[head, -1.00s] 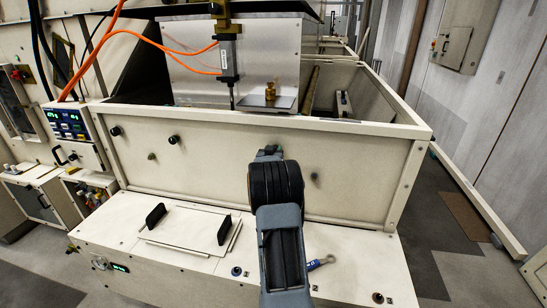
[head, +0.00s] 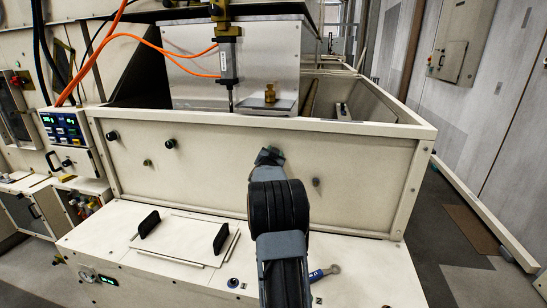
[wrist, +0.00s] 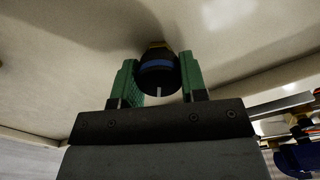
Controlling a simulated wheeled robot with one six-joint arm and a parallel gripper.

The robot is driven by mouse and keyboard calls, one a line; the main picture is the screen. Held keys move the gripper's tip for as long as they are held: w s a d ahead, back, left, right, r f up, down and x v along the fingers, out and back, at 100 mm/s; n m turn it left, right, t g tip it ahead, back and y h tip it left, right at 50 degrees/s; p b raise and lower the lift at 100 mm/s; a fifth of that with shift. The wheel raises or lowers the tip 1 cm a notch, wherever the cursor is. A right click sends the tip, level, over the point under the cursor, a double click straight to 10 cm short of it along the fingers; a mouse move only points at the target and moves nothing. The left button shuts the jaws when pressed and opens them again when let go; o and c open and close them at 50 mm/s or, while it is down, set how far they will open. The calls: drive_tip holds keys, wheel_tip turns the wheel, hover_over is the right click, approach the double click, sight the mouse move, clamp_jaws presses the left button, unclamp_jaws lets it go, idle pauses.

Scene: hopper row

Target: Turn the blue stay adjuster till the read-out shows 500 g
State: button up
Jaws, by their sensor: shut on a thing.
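The adjuster (wrist: 158,77) is a round black knob with a blue band and a brass-coloured base in the wrist view. A short white mark shows on its lower face. My gripper (wrist: 160,62) has its green fingers on either side of the knob and is shut on it. In the head view my arm reaches to the cream front panel, and the knob is hidden there behind my gripper (head: 268,156). The read-out panel (head: 64,127) is at the left with lit digits, too small to read surely.
Dark knobs (head: 171,143) sit on the panel's left part. A brass weight (head: 270,92) stands on a plate behind the panel. Floor is clear at right.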

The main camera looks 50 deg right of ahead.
idle(0.3)
drive_tip(key=o, duration=0.9)
drive_tip(key=b+v, duration=0.1)
drive_tip(key=v, duration=1.2)
drive_tip(key=shift+s+a, duration=0.25)
drive_tip(key=shift+a, duration=0.1)
